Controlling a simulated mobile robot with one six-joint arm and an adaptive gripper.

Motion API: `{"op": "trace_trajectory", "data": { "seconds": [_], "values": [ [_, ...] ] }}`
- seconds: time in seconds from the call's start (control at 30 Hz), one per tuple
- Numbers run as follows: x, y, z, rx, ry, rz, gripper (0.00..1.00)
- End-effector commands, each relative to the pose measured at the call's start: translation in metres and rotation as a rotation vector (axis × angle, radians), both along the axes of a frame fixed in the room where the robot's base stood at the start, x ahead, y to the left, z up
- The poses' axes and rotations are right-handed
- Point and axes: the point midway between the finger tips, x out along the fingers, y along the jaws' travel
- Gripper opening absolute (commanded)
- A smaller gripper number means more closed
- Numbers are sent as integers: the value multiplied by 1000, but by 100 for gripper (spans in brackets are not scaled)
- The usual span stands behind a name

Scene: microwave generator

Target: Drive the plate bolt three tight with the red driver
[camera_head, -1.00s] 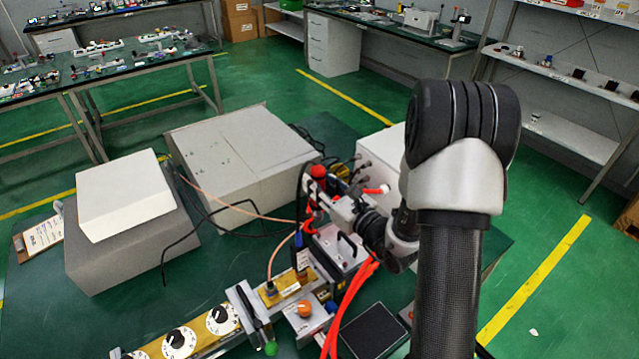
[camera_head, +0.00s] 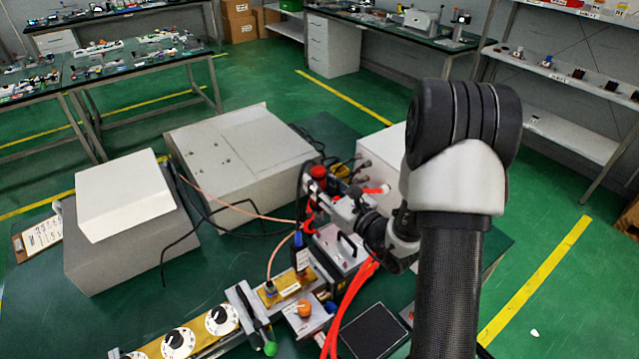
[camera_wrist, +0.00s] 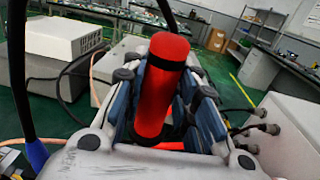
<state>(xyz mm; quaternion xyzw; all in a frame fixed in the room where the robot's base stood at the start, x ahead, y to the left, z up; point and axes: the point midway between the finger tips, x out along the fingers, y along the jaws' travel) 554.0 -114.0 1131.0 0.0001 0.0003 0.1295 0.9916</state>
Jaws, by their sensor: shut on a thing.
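The red driver (camera_wrist: 163,85) stands upright between the fingers in the wrist view, its red handle uppermost. In the head view its red top (camera_head: 318,172) shows at the end of my arm. My gripper (camera_wrist: 168,110) is shut on the red driver; it also shows in the head view (camera_head: 325,195). The gripper is over the microwave generator assembly, near the grey-topped block (camera_head: 338,246) on the bench. The driver's tip, the plate and bolt three are hidden behind the gripper, so I cannot tell whether the tip touches the bolt.
Red hoses (camera_head: 350,300) and a thin copper-coloured cable (camera_head: 277,262) run close by. A brass rail with white dials (camera_head: 178,343) lies in front. A large grey box (camera_head: 235,150) and a white box (camera_head: 125,193) stand left. A black pad (camera_head: 373,332) lies at the front.

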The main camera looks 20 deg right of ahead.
Motion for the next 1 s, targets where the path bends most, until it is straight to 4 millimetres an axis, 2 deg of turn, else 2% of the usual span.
{"op": "trace_trajectory", "data": {
  "seconds": [1.0],
  "values": [
    [0, 0, -50, -1, -3, 0, 0]
  ]
}}
